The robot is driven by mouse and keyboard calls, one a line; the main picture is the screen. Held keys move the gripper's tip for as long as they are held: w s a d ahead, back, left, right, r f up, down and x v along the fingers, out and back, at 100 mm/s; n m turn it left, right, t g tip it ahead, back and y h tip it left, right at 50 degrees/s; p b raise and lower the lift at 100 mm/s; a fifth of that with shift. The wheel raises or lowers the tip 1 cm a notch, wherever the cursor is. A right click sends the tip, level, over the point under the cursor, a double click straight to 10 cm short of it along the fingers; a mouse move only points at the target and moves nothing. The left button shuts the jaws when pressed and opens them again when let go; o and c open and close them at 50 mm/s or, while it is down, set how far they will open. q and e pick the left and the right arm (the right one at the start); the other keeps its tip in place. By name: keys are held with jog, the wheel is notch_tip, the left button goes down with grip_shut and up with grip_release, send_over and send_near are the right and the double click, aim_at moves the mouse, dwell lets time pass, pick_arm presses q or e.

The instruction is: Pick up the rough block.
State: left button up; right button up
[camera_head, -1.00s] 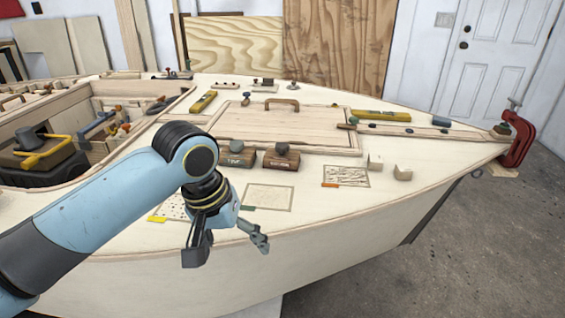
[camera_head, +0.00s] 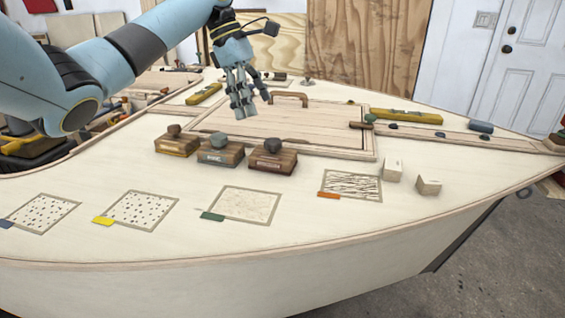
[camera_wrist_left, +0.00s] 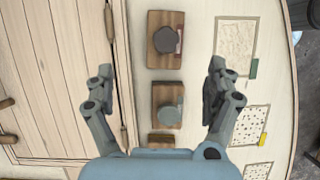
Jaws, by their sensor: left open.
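Three sanding-type blocks with round knobs stand in a row on the pale deck. The left block (camera_head: 177,147) has a yellowish side and a brown knob. The middle block (camera_head: 221,155) is blue-grey with a grey-green knob. The right block (camera_head: 272,160) is dark brown with a dark knob. Their small labels are unreadable, so I cannot tell which is the rough one. My left gripper (camera_head: 252,103) is open and empty above the hatch side of the row.
Several sample patches, such as the green-tabbed one (camera_head: 240,204), lie in front of the blocks. A raised hatch (camera_head: 300,125) with a handle (camera_head: 289,97) is behind. Two small pale wood pieces (camera_head: 393,170) (camera_head: 428,186) stand at right. A yellow level (camera_head: 407,117) lies farther back.

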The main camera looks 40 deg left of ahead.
aim_at(271, 140)
pick_arm(q)
jog(key=b+x, duration=0.1)
jog(key=x, duration=0.4)
jog(key=shift+d+f, duration=0.15)
jog(key=shift+f, duration=0.2)
jog(key=x, duration=0.1)
jog(key=b+x, duration=0.1)
jog(key=x, duration=0.2)
jog(key=shift+s+d+f+b, duration=0.25)
jog(key=shift+f+b, duration=0.05)
jog(key=shift+f, duration=0.1)
jog(key=shift+c, duration=1.5)
jog(key=c, duration=1.1)
pick_arm(e)
jog(key=s+f, duration=0.2)
jog(key=s, duration=0.1)
jog(key=shift+f, duration=0.25)
